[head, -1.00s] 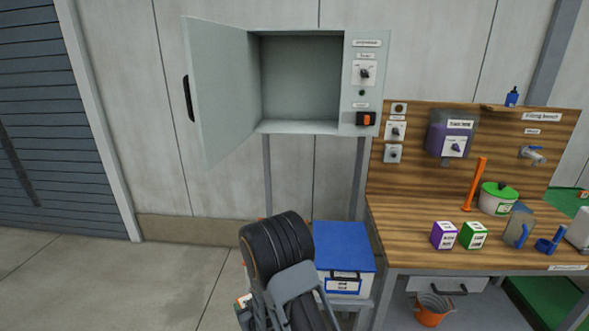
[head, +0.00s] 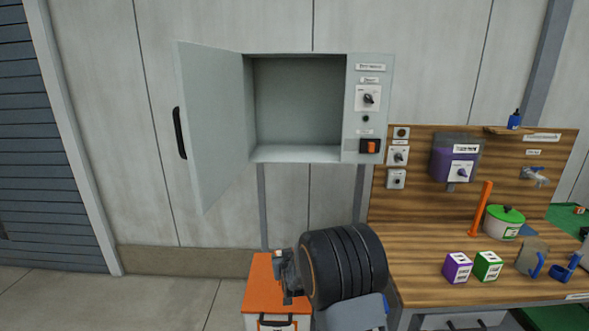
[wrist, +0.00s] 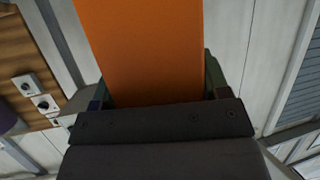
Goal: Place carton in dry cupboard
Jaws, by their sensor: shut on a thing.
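The dry cupboard (head: 300,105) hangs on the wall, pale grey and empty inside. Its door (head: 212,125) stands open to the left. My gripper (head: 287,275) is low, below the cupboard, and mostly masked by my dark arm in the head view. In the wrist view my gripper (wrist: 158,95) is shut on a plain orange block-shaped thing (wrist: 145,50), which appears to be the carton. It fills the space between the fingers and reaches away from the camera. No label shows on it. In the head view I cannot make it out separately.
An orange-lidded box (head: 262,270) with a dark handle stands below the cupboard, behind my gripper. The filling bench (head: 420,285) at the right carries a purple carton (head: 457,267) and a green carton (head: 488,266). A control panel (head: 368,110) adjoins the cupboard opening.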

